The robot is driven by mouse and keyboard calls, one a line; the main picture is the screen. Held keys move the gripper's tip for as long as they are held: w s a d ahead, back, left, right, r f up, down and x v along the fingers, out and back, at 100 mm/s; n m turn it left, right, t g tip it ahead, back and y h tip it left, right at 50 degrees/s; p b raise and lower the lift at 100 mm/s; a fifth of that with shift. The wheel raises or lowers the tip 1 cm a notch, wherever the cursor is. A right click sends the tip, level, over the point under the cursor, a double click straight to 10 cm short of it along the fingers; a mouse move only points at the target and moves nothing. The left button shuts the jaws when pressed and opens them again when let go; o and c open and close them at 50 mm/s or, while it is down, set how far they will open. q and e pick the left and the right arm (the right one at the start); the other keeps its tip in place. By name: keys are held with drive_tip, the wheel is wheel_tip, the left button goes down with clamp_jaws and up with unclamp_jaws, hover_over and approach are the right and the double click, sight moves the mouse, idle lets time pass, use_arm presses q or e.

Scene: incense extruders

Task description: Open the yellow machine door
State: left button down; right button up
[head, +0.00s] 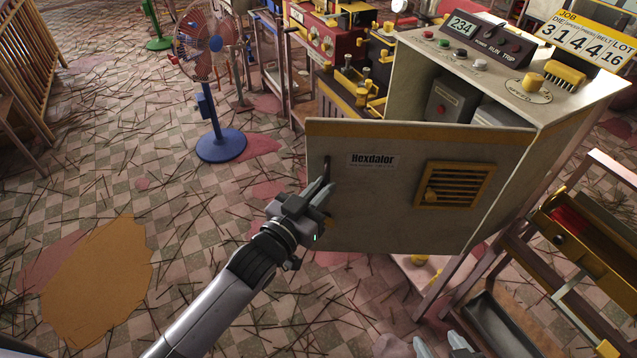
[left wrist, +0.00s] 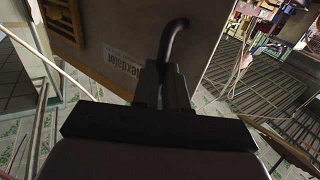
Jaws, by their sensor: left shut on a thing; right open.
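The machine door (head: 385,205) is a cream panel with a yellow top edge, a Hexdalor label and a yellow louvred vent (head: 455,185). It stands swung out from the cream machine cabinet (head: 575,110), and grey boxes show in the gap behind it. My left gripper (head: 322,190) is at the door's left edge, shut on the dark door handle (left wrist: 175,38), which shows between its fingers in the left wrist view. Part of the handle is hidden by the fingers in the head view. My right gripper (head: 440,345) is at the bottom edge, open and apart from the door, only its tips showing.
A blue fan (head: 220,145) stands on the floor left of the door. A red machine (head: 330,35) is behind. A rack with a dark tray (head: 500,325) is at lower right. The checkered floor on the left is open, strewn with thin sticks.

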use_arm(q)
drive_tip(key=shift+s+d+r, duration=0.15)
drive_tip(key=shift+s+d, duration=0.3)
drive_tip(key=shift+d, duration=0.35)
drive_tip(key=c, duration=1.2)
unclamp_jaws()
drive_tip(key=shift+d+h, duration=0.15)
drive_tip(key=shift+h, duration=0.15)
drive_tip(key=shift+o, duration=0.2)
drive_tip(key=v, duration=0.7)
